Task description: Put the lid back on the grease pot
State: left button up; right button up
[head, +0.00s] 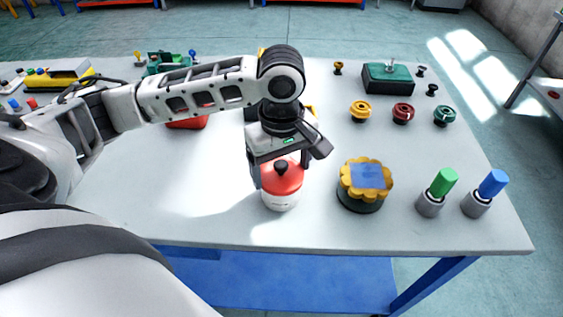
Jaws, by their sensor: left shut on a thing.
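The grease pot (278,203) is a white round pot near the front edge of the table, below my left gripper. The lid (288,184) is red and domed with a black knob on top, and it sits over the mouth of the pot. From this view I cannot tell if it is fully seated or slightly above the rim. My left gripper (281,172) points down from above, shut on the lid, with its fingers on either side of it. The gripper body hides part of the lid's far side. My right gripper is not in view.
A yellow scalloped piece with a blue top (367,176) stands just right of the pot. Green-topped (442,183) and blue-topped (492,184) grey cylinders stand farther right. Yellow (361,110), red (403,112) and green (444,115) knobs and a green box (388,78) lie behind.

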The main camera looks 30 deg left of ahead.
pick_arm(q)
jog(key=shift+p, duration=0.85)
dwell(0.6)
jog(key=shift+f, duration=0.15)
dwell(0.7)
dwell(0.8)
jog(key=o, duration=1)
jog(key=shift+r, duration=3.5)
jog(key=shift+c, duration=0.2)
grip_shut()
